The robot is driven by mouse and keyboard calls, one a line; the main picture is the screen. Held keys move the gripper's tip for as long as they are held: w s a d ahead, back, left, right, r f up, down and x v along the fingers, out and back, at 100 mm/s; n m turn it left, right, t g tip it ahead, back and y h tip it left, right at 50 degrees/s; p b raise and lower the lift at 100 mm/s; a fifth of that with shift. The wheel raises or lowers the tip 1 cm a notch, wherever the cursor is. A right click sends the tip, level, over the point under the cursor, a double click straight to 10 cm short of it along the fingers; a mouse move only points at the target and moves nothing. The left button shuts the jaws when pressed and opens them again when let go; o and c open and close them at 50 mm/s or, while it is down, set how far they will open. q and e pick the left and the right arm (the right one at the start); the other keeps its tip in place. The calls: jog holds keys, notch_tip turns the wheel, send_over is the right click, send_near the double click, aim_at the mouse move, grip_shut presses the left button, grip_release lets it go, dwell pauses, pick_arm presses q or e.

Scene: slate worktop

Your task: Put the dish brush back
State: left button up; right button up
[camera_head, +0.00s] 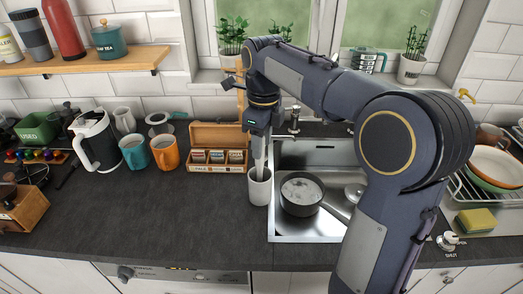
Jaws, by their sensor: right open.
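A light grey cup (260,190) stands on the worktop at the left edge of the sink. A pale upright thing, apparently the dish brush (259,158), rises out of the cup, its lower end hidden inside. My right gripper (259,136) points down directly above the cup, at the upper end of the brush. Its jaws are open; they look small and dark, and whether they touch the brush is unclear. My left gripper is out of view.
The sink (285,226) holds a dark pot (301,196). An open wooden tea box (217,168) stands left of the cup, with orange (165,154) and teal (134,153) mugs farther left. A yellow sponge (475,221) lies right of the sink.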

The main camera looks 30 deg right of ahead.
notch_tip(320, 180, up, 8)
jog(key=shift+d+r+p, duration=0.1)
jog(key=shift+r+p, duration=0.1)
jog(key=shift+p, duration=0.25)
jog(key=s+a+f+n+t+y, duration=0.1)
jog(key=s+a+f+n+t, duration=0.2)
jog(key=s+f+n, duration=0.5)
jog(key=s+a+f+n+t+y, duration=0.2)
jog(key=s+a+f+n, duration=0.2)
jog(key=s+f+n, duration=0.4)
jog(key=s+n, duration=0.5)
jog(key=n, duration=0.6)
jog(key=shift+s+a+t+y, duration=0.3)
jog(key=shift+s+a+t, duration=0.1)
